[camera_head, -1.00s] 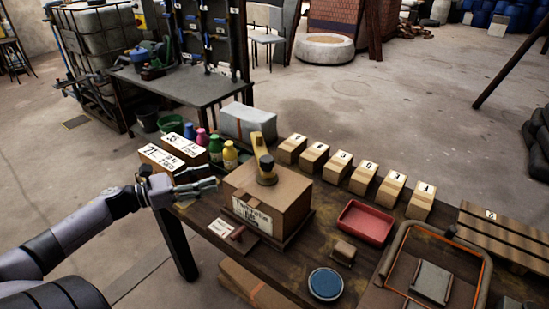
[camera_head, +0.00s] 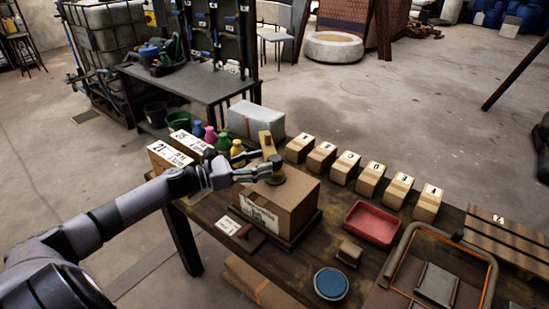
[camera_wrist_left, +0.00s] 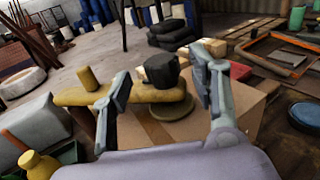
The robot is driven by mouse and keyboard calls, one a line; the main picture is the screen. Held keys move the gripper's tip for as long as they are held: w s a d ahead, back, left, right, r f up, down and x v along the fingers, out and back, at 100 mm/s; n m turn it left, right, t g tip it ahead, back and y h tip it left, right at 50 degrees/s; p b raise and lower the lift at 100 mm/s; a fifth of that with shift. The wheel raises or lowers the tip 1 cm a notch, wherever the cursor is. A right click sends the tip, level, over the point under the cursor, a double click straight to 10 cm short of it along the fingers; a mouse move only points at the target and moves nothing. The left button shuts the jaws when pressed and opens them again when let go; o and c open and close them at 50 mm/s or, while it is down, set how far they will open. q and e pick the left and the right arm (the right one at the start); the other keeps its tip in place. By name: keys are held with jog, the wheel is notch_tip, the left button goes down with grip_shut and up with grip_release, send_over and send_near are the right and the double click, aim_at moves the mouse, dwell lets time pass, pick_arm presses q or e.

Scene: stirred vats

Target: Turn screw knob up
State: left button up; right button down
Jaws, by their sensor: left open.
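The screw knob, a yellow crank bar (camera_head: 267,143) on a round base, sits on top of a brown box (camera_head: 301,192) on the table. In the left wrist view its black hub (camera_wrist_left: 162,70) stands upright, and the yellow bar (camera_wrist_left: 80,97) reaches left to a short upright peg. My left gripper (camera_head: 266,163) is open at the knob. In the left wrist view its fingers (camera_wrist_left: 158,86) stand on either side of the hub, with visible gaps. The fingers partly hide the hub in the head view. My right gripper is not in view.
Small coloured bottles (camera_head: 223,143) and labelled boxes (camera_head: 168,157) stand left of the brown box. A grey block (camera_head: 256,121) is behind it. Several numbered wooden blocks (camera_head: 345,168) form a row to the right, near a red tray (camera_head: 371,223) and a blue round dish (camera_head: 330,283).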

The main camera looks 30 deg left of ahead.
aim_at(275, 158)
pick_arm(q)
jog(key=shift+p+x, duration=0.4)
jog(key=shift+x, duration=2)
jog(key=shift+c, duration=0.5)
jog(key=c, duration=1.1)
